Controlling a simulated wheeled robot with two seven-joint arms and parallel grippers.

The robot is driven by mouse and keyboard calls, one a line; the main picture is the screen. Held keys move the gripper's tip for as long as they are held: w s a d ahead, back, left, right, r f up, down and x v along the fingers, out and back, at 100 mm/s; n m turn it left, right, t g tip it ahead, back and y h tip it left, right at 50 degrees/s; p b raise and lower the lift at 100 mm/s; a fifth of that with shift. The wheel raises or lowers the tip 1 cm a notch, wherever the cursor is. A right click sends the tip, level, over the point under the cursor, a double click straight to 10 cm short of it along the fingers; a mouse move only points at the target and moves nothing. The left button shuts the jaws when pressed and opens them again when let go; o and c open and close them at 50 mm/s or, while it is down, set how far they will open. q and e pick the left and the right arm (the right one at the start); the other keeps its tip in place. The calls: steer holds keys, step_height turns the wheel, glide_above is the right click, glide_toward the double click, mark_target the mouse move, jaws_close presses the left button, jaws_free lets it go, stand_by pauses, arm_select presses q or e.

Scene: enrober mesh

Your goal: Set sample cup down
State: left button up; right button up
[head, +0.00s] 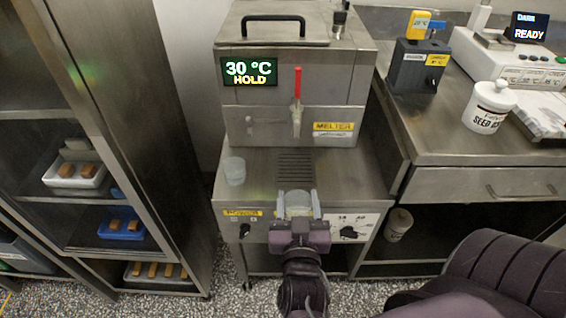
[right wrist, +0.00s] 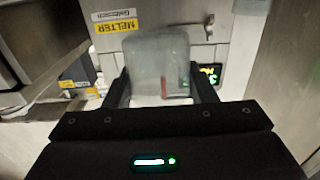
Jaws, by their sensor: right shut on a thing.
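A translucent sample cup (right wrist: 158,66) is held between the fingers of my right gripper (right wrist: 163,88); it looks empty in the right wrist view. In the head view my right gripper (head: 296,208) is shut on this cup (head: 296,200) at the front of the melter's steel deck, in front of the drain grille (head: 296,166). Whether the cup touches the deck cannot be told. A second translucent cup (head: 234,171) stands on the deck at the left. The melter (head: 335,85) has a red-handled tap (head: 297,100) above the grille. My left gripper is not in view.
The melter display reads 30 °C HOLD. The deck (head: 345,175) is clear right of the grille. On the right counter stand a white lidded jar (head: 489,108) and a dark device (head: 418,68). A shelf rack (head: 100,190) with trays of brown blocks stands at the left.

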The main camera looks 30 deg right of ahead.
steer(key=x, duration=1.7)
steer(key=shift+d, duration=0.2)
steer(key=shift+w, duration=0.1)
steer(key=shift+f, duration=0.35)
step_height(320, 180, down, 3)
steer(key=shift+r+b, duration=0.1)
steer(key=shift+b, duration=0.25)
steer(key=o, duration=1)
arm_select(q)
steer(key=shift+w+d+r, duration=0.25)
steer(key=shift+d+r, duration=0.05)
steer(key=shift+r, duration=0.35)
